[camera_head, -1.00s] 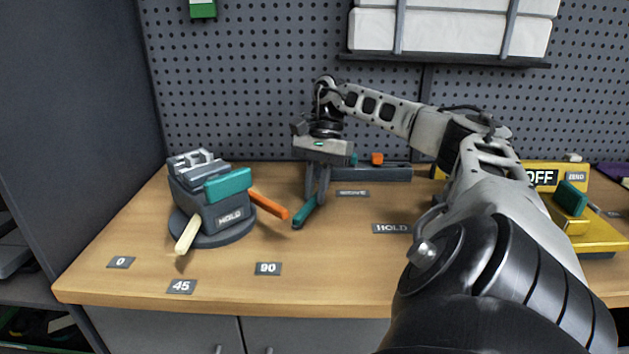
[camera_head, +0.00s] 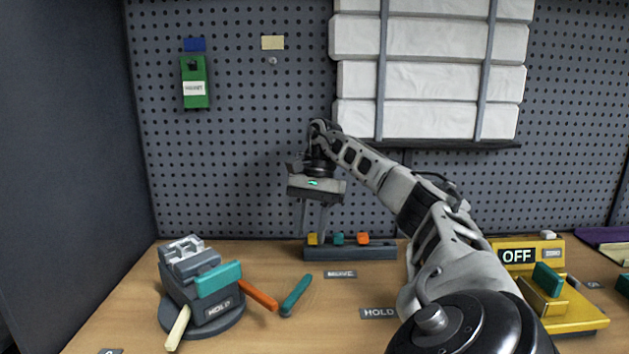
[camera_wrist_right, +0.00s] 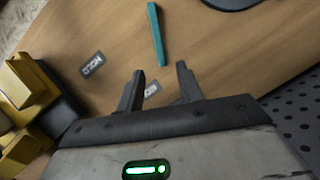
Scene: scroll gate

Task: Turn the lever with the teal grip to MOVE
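The lever's teal grip (camera_head: 295,295) is a bar low over the table, right of the dark device. Its far end lies left of a small plate (camera_head: 340,274) whose blurred word looks like MOVE; a HOLD plate (camera_head: 378,313) is nearer and further right. In the right wrist view, the teal bar (camera_wrist_right: 157,35) points toward the gripper, apart from the fingers. My right gripper (camera_head: 314,232) is open and empty, above and behind the bar; its separated fingers (camera_wrist_right: 160,76) also show in the wrist view. My left gripper is not in view.
A dark device (camera_head: 205,285) with a HOLD display, teal block, orange handle and cream handle stands left. A dark rack (camera_head: 350,252) with small coloured blocks is at the back. A yellow OFF unit (camera_head: 560,310) stands right. A pegboard (camera_head: 240,130) closes off the back.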

